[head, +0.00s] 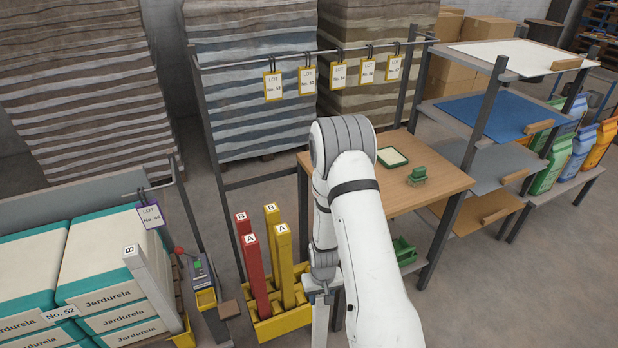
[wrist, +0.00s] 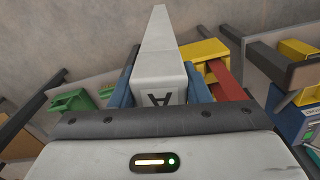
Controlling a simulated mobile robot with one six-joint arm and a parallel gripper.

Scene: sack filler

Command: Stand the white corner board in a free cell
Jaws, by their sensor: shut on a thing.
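My gripper (head: 320,287) is shut on a white corner board (wrist: 158,55) marked A, its blue jaws on either side in the wrist view. In the head view the board (head: 320,320) hangs upright below the gripper, just right of the yellow rack (head: 268,329); its lower end is out of frame. The rack holds two red boards (head: 256,280) at left and two yellow boards (head: 285,265) beside them, marked A and B. My arm hides the rack's right side, so I cannot tell which cells there are empty. Another white board (head: 150,285), marked B, leans at the pallet.
A wooden table (head: 440,180) with a green stamp (head: 417,176) and pad (head: 392,157) stands behind my arm. Bagged stacks (head: 110,260) and a control post (head: 203,280) are left. A tag rail (head: 310,55) crosses above.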

